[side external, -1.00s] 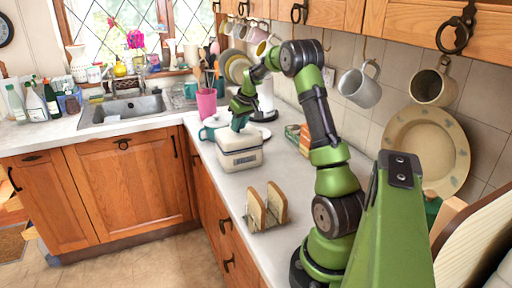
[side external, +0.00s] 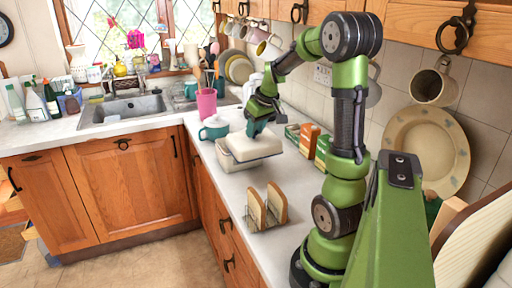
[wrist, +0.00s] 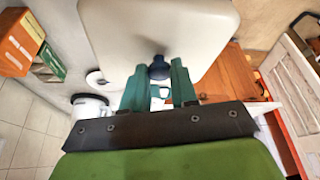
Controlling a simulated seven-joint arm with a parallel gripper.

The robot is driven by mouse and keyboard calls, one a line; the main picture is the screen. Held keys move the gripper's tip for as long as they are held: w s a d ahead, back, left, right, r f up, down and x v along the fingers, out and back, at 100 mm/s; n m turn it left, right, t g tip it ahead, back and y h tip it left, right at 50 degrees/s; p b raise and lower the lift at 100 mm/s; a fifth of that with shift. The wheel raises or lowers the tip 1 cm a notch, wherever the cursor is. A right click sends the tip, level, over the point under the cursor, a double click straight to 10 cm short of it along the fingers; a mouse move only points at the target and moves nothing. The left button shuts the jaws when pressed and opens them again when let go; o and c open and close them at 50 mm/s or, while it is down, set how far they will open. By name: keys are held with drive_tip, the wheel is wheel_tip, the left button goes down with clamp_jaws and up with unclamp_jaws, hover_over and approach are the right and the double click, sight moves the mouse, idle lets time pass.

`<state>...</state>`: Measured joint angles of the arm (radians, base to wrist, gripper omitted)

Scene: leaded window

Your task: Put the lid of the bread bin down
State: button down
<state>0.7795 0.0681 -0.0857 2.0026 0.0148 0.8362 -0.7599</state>
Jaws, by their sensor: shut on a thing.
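The cream bread bin (side external: 228,160) stands on the worktop near the corner, with its left part and open top edge showing. Its cream lid (side external: 258,146) is off it, raised and to the right, and hides the bin's right part in the side view. My gripper (side external: 257,126) is above the lid and shut on its dark knob (wrist: 158,70). In the wrist view the lid (wrist: 140,30) fills the top middle, with the teal fingers on both sides of the knob. I cannot tell how far the lid is above the worktop.
A teal pot (side external: 214,128) and pink tumbler (side external: 207,103) stand behind the bin. Orange and green boxes (side external: 309,138) stand to the right by the wall. A rack with bread slices (side external: 266,206) stands in front. Some worktop between the rack and bin is bare.

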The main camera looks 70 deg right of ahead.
drive_tip(key=shift+s+a, duration=0.25)
drive_tip(key=shift+a, duration=0.1)
drive_tip(key=s+d+f+m+g+h, duration=0.1)
drive_tip(key=s+d+f+m, duration=0.25)
drive_tip(key=s, duration=0.35)
drive_tip(key=shift+m+h, duration=0.3)
drive_tip(key=shift+m, duration=0.15)
drive_tip(key=shift+s+d+f, duration=0.15)
drive_tip(key=shift+d+f, duration=0.1)
drive_tip(key=shift+f, duration=1.4)
drive_tip(key=shift+s+d+f, duration=0.1)
drive_tip(key=shift+d+f, duration=0.1)
drive_tip(key=shift+f, duration=1.4)
drive_tip(key=shift+s+d+f, duration=0.15)
drive_tip(key=shift+d+f, duration=0.1)
drive_tip(key=shift+f, duration=1.4)
drive_tip(key=shift+f, duration=0.15)
drive_tip(key=c, duration=0.9)
unclamp_jaws()
